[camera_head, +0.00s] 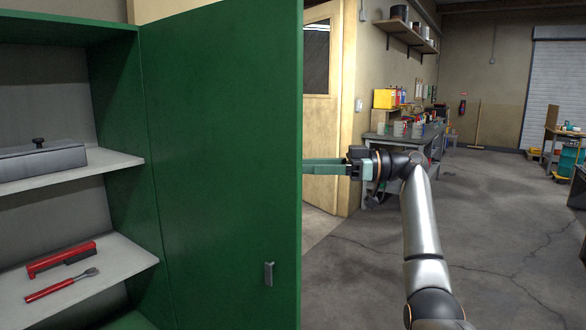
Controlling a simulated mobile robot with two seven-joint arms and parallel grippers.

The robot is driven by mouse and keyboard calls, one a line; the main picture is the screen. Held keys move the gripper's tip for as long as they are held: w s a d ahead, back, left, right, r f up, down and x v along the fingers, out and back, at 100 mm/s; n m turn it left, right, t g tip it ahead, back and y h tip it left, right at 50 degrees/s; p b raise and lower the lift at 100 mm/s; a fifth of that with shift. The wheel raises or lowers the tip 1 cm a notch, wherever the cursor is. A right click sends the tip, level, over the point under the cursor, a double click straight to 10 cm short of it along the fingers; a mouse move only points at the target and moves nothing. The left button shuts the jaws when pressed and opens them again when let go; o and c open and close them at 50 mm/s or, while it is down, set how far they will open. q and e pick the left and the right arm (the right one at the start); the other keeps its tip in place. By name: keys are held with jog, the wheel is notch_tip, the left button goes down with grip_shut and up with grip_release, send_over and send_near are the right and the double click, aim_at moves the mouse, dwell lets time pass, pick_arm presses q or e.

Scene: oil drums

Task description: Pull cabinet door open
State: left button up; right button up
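The green cabinet door (225,160) stands open, swung out from the right side of the cabinet, and its inner face is toward me. A small grey latch or handle piece (269,274) sits low on that face. The open cabinet (112,150) shows its shelves at the left. My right gripper (308,165) reaches in from the right at the door's free edge, on its far side. Its fingertips are hidden behind the door, so I cannot tell whether they touch or grip anything. My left gripper is not in view.
A grey metal box (40,162) lies on the upper shelf, and red-handled tools (62,258) lie on the lower shelf. A wooden door (325,120) and a workbench (400,145) with containers stand behind. The concrete floor (490,220) at the right is largely clear.

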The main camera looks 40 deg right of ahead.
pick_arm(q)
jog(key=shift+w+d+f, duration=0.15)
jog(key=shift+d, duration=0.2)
pick_arm(e)
jog(key=v, duration=0.9)
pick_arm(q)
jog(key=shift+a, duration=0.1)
pick_arm(e)
jog(key=shift+a, duration=0.1)
